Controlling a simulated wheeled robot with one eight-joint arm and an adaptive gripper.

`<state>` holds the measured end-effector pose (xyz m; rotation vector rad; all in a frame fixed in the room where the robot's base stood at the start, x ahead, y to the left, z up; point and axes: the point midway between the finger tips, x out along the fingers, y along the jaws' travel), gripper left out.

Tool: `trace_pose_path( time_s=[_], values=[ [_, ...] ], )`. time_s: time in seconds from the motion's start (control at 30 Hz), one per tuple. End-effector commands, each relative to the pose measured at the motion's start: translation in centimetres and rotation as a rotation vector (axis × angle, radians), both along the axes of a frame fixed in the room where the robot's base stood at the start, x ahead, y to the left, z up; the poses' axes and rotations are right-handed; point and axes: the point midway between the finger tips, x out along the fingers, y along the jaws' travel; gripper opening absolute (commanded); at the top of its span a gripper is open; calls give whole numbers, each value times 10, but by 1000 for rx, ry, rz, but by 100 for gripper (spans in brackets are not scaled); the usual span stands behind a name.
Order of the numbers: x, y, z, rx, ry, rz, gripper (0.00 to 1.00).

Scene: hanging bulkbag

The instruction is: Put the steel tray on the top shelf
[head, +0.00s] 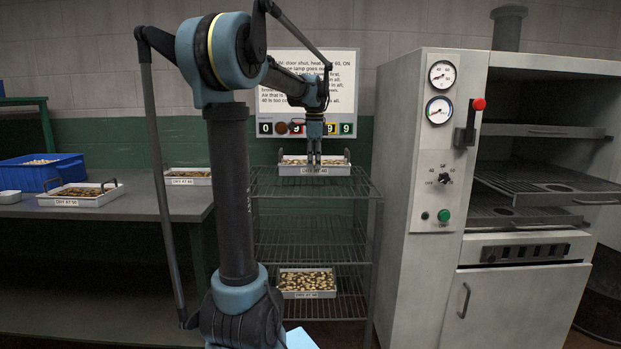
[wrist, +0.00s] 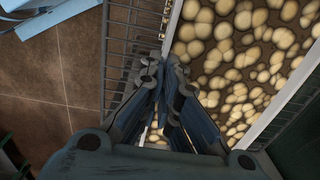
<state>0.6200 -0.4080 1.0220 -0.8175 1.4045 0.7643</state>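A pale tray (head: 316,171) filled with round brown-and-cream pieces sits on the top level of the wire rack (head: 265,187). It has dark end handles and a front label, partly readable as "DRY AT". In the wrist view the tray's pale rim (wrist: 174,28) runs down beneath my fingers. My gripper (head: 314,163) points down at the middle of the tray's front rim; its fingers (wrist: 165,72) are close together there. Whether they press on the rim is hidden. Similar trays are on the lower rack (head: 307,294) and the left table (head: 80,200).
The oven (head: 420,150) at right stands open, with several wire shelves; one shelf (head: 540,182) sticks out. The left table holds a blue bin (head: 38,172) and another tray (head: 188,182) at its far side. The rack's middle level (head: 310,240) is empty.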

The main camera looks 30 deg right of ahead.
Motion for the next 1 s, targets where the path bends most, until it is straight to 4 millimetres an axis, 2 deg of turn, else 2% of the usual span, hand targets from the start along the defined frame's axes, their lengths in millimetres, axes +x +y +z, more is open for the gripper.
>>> trace_pose_path(
  time_s=[0.23, 0.5, 0.87, 0.9, 0.97, 1.0],
  values=[
    [0, 0, -14, 0, 0, 0, 0],
    [0, 0, -45, 0, 0, 1, 0],
    [1, 1, -48, 0, 0, 2, 0],
    [1, 1, -48, 0, 0, 2, 11],
    [1, 1, -48, 0, 0, 3, 25],
    [1, 1, -48, 0, 0, 3, 25]
  ],
)
